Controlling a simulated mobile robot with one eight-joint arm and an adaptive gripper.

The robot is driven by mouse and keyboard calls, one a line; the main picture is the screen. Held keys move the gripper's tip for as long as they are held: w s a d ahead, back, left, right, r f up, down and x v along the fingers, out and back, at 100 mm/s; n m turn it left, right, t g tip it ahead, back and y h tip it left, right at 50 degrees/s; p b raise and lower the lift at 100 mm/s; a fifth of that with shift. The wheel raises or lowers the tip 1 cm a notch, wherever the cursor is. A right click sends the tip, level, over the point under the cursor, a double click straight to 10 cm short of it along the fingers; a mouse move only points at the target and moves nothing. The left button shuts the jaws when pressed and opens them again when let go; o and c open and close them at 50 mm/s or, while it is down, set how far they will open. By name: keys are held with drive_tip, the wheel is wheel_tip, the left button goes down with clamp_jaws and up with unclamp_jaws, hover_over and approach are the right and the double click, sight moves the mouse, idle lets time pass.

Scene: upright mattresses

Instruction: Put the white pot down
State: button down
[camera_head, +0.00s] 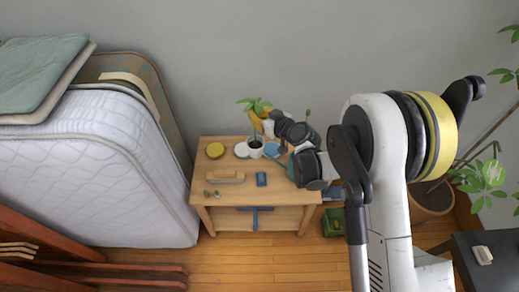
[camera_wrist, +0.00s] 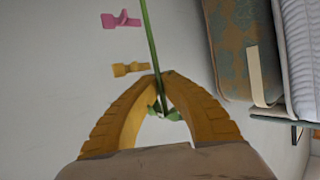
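The white pot (camera_head: 255,152) has dark soil and a green plant (camera_head: 254,105) in it. In the head view it is over the wooden table, near its back edge; I cannot tell if its base touches the tabletop. My gripper (camera_head: 258,118) is above the pot, its yellow fingers beside the leaves. In the wrist view my gripper (camera_wrist: 160,80) has its fingertips together around the plant's thin green stem (camera_wrist: 150,40), with leaves between the fingers. The pot is outside the wrist view.
The wooden table (camera_head: 227,197) carries a yellow disc (camera_head: 215,150), a white disc (camera_head: 241,150), a blue disc (camera_head: 272,149), a wooden-handled tool (camera_head: 225,178) and a blue item (camera_head: 261,179). Clear tabletop lies in front of the pot. A white mattress (camera_head: 90,165) stands on the left.

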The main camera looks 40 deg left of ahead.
wheel_tip(320, 180, down, 9)
drive_tip(key=b, duration=0.4)
drive_tip(key=shift+s+f, duration=0.1)
drive_tip(key=shift+f, duration=0.05)
drive_tip(key=c, duration=1.6)
unclamp_jaws()
